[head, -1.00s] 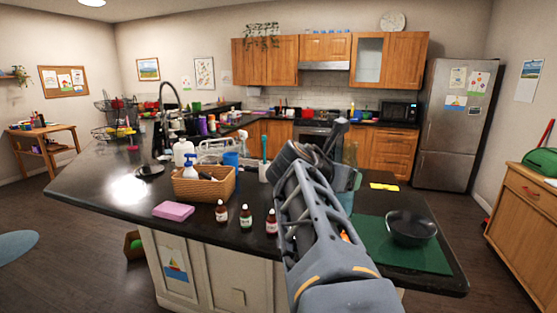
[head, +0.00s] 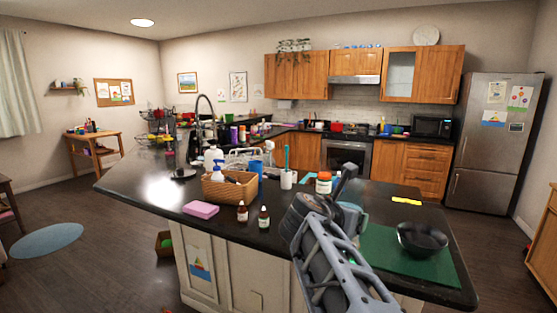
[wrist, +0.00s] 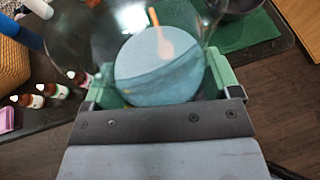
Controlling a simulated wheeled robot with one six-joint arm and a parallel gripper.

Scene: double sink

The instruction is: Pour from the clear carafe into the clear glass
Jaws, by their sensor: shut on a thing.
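In the wrist view my gripper (wrist: 158,76) is shut on the clear carafe (wrist: 85,35), with a green finger at each side. Pale blue liquid shows inside the carafe as a disc. An orange, spoon-like shape shows in or through it; I cannot tell which. In the head view my gripper (head: 350,212) is over the dark counter, left of the green mat, and my arm hides much of it. I cannot make out the clear glass in either view.
A dark bowl (head: 422,238) sits on the green mat (head: 400,272). Left of my arm are an orange-lidded jar (head: 323,183), small brown bottles (head: 263,218), a wicker basket (head: 225,193), a pink sponge (head: 201,209) and a white cup (head: 288,180). A yellow item (head: 407,201) lies behind the mat.

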